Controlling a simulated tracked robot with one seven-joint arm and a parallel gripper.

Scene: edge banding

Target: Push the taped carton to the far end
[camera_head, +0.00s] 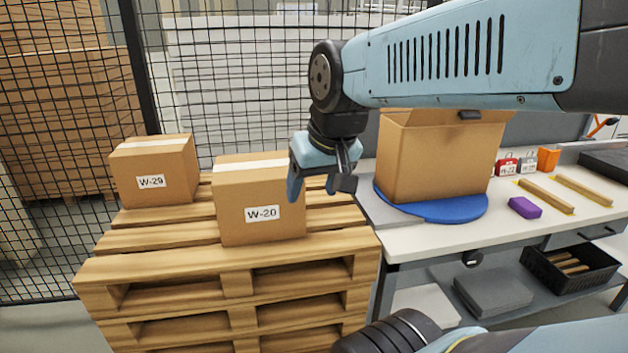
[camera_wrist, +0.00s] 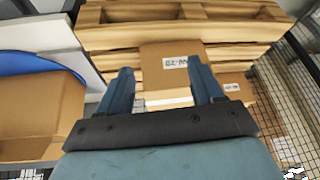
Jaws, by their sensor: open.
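A taped carton labelled W-20 (camera_head: 258,200) sits on the wooden pallet stack (camera_head: 330,247). A second taped carton labelled W-29 (camera_head: 153,172) sits on the same stack, to its left and farther back. My gripper (camera_head: 318,189) is open and empty, at the right side of the W-20 carton in the head view. In the wrist view the W-20 carton (camera_wrist: 172,70) shows between my two fingers (camera_wrist: 158,84), beyond their tips. I cannot tell whether a finger touches it.
An open carton (camera_head: 437,157) stands on a blue turntable (camera_head: 440,208) on the white bench (camera_head: 500,230) at right. A purple block (camera_head: 525,207) and wooden strips (camera_head: 546,196) lie on the bench. A black wire mesh fence (camera_head: 230,60) stands behind the pallets.

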